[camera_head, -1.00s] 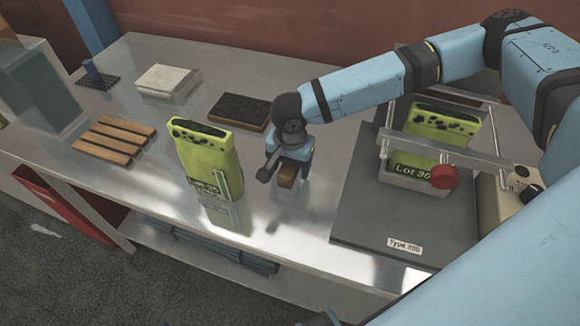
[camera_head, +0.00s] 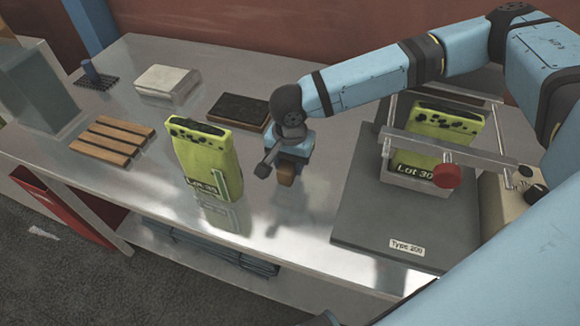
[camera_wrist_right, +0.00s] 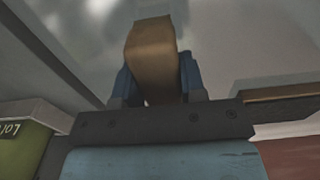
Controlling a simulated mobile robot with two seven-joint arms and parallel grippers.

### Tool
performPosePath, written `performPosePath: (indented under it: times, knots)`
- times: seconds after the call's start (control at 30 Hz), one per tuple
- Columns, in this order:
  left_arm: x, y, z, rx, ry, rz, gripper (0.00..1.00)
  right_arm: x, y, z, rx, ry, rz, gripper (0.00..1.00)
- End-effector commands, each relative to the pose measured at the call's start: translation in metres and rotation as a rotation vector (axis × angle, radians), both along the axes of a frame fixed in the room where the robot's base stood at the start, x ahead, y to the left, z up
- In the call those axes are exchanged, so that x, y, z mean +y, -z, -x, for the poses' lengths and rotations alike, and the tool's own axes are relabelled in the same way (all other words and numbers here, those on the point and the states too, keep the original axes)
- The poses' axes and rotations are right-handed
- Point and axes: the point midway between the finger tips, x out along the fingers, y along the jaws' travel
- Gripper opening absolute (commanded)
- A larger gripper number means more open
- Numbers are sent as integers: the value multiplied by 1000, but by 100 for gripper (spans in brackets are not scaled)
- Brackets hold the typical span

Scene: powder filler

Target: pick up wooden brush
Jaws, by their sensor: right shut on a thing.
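The wooden brush (camera_head: 287,172) is a small brown block below my right gripper (camera_head: 288,166), at the middle of the steel table. My right gripper is shut on it. In the right wrist view the brush (camera_wrist_right: 152,58) sits between the two blue fingers of my right gripper (camera_wrist_right: 157,75) and sticks out past them. The brush's lower end is small in the head view, so I cannot tell how far it is from the table. My left gripper is not in view.
A yellow-green bag (camera_head: 203,155) stands left of my gripper, a dark block (camera_head: 238,112) behind it. A grey machine (camera_head: 385,225) holding another green bag (camera_head: 443,135) stands right.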

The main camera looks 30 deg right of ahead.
Motion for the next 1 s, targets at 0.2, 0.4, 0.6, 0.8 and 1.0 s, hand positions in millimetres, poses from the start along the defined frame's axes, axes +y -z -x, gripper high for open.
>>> performPosePath:
  times: [0.2,0.4,0.6,0.8,1.0]
  knots:
    - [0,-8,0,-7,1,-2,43,0,-61,0,-3,0,-3,14]
    - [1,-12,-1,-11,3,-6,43,0,-120,-1,-4,0,-3,14]
    - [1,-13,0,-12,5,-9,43,0,-163,-1,-3,-1,-1,14]
    - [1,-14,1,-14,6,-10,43,0,-186,-1,-2,-1,-1,14]
    - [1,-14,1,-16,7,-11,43,0,-193,0,-1,-1,-1,14]
